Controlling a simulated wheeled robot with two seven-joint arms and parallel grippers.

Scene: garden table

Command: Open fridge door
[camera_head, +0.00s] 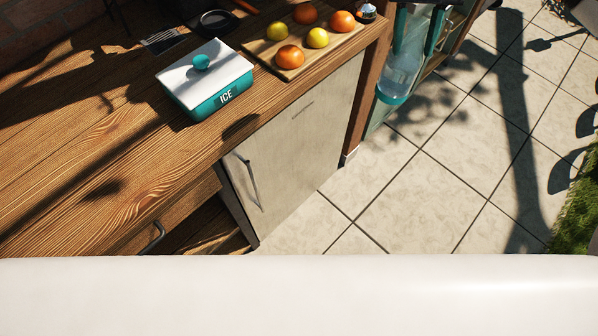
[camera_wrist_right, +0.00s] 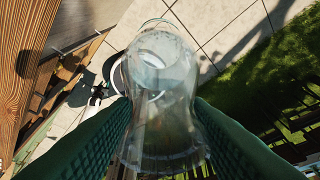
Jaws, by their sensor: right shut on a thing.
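The fridge door (camera_head: 300,140) is a pale grey panel under the wooden counter in the head view. It looks shut. Its dark curved handle (camera_head: 248,180) is on the left side of the panel. My right gripper (camera_head: 417,28) is at the upper right, to the right of the fridge and apart from the handle. Its green fingers are shut on a clear glass vessel (camera_head: 398,75), which also shows between the fingers in the right wrist view (camera_wrist_right: 165,70). My left gripper is not in view.
On the wooden counter (camera_head: 90,150) are a teal and white ice box (camera_head: 207,82) and a cutting board (camera_head: 340,42) with several fruits. A drawer handle (camera_head: 153,237) is left of the fridge. Tiled floor (camera_head: 430,190) in front of the fridge is clear.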

